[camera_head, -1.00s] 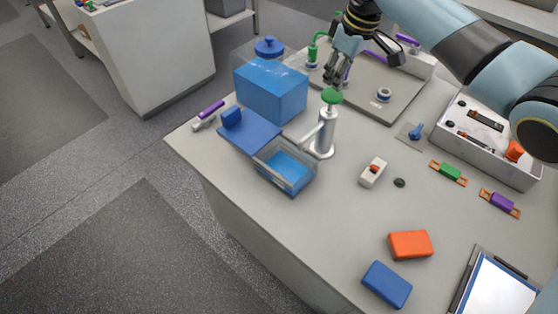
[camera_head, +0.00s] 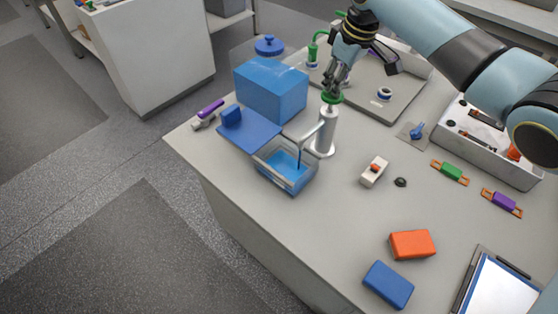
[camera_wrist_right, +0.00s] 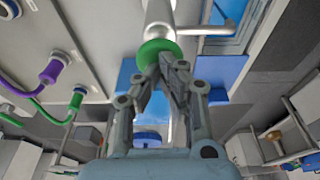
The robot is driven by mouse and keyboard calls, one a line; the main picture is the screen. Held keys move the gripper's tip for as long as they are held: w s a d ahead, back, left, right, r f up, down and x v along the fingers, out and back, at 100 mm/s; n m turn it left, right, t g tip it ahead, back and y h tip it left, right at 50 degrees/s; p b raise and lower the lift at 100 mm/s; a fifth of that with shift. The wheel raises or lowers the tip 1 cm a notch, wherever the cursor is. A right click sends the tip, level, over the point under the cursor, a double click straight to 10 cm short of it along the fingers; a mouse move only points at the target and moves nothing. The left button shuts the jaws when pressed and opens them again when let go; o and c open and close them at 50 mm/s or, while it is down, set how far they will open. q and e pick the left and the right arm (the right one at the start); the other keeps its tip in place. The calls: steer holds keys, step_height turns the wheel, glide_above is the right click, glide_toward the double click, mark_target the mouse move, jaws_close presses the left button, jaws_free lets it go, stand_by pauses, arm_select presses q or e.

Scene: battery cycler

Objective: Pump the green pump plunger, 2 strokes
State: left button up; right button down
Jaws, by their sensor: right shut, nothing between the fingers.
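The pump (camera_head: 325,132) is an upright silver cylinder with a side spout and a green plunger (camera_head: 332,98) on top. The spout points over an open, clear-walled blue bin (camera_head: 287,175), and a thin dark stream hangs from it into the bin. My right gripper (camera_head: 332,90) is shut and empty, its fingertips against the top of the green plunger, seemingly touching. In the right wrist view the shut fingertips (camera_wrist_right: 166,64) meet the green plunger disc (camera_wrist_right: 157,47) and partly hide it. My left gripper is out of view.
A large blue box (camera_head: 270,90) stands close left of the pump. A grey tray (camera_head: 395,103) with a ringed part lies behind right. A small white switch box (camera_head: 373,171) is to the right.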

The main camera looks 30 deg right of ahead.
steer(key=shift+s+f+b, duration=0.1)
steer(key=shift+f+b, duration=0.35)
steer(key=shift+f, duration=0.85)
steer(key=shift+r, duration=0.1)
steer(key=p+v, duration=0.2)
steer(key=w+p+v, duration=0.1)
steer(key=p+v, duration=0.1)
steer(key=p, duration=0.1)
steer(key=shift+a+r+p, duration=0.1)
steer(key=shift+r+p, duration=0.25)
steer(key=shift+r, duration=0.05)
steer(key=shift+f, duration=0.15)
